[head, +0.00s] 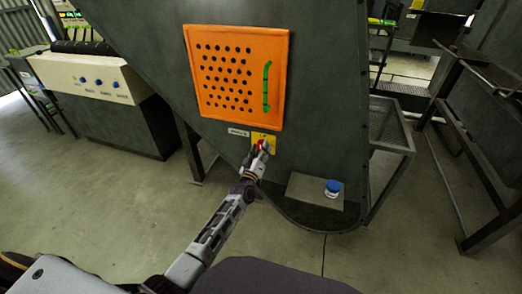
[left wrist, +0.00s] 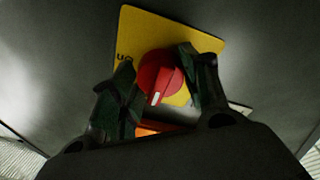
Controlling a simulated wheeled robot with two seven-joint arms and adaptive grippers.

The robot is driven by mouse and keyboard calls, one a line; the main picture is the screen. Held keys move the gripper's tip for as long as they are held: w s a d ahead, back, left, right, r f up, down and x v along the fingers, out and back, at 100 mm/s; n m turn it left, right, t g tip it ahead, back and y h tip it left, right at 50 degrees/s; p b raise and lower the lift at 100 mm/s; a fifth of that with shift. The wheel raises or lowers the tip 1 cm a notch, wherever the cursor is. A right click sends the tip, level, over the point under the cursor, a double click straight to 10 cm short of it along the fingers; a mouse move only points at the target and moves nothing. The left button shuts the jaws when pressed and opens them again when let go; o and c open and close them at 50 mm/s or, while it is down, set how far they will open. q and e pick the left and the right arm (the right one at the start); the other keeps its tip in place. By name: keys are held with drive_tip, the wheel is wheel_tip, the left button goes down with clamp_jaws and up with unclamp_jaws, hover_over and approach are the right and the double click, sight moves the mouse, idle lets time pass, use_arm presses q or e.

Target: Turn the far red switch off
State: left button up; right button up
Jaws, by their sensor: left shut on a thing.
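The red switch (left wrist: 158,76) is a round red knob with a white mark, set on a yellow plate (left wrist: 140,28) with dark lettering. In the head view the red switch (head: 260,143) sits below the orange panel, mostly hidden by my gripper. My left gripper (head: 262,148) is at the switch. In the left wrist view my left gripper (left wrist: 160,85) has a finger on each side of the knob, shut on it. The white mark points down and slightly left in that view. My right gripper is not in view.
An orange perforated panel (head: 222,75) with a green handle (head: 266,86) is on the dark machine above the switch. A blue-capped item (head: 333,187) stands on a ledge to the right. Open floor lies between.

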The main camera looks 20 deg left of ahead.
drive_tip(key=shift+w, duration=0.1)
use_arm(q)
drive_tip(key=o, duration=1)
drive_tip(key=shift+c, duration=0.2)
drive_tip(key=shift+o, duration=0.3)
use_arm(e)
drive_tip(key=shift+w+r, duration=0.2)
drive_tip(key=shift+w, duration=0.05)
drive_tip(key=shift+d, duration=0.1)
use_arm(q)
drive_tip(key=shift+s, duration=0.1)
drive_tip(key=s+f, duration=0.1)
drive_tip(key=s, duration=1)
drive_tip(key=shift+s+a+f, duration=0.25)
drive_tip(key=shift+s+f, duration=0.05)
drive_tip(key=shift+f, duration=0.05)
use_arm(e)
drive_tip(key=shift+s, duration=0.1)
use_arm(q)
drive_tip(key=shift+f, duration=0.1)
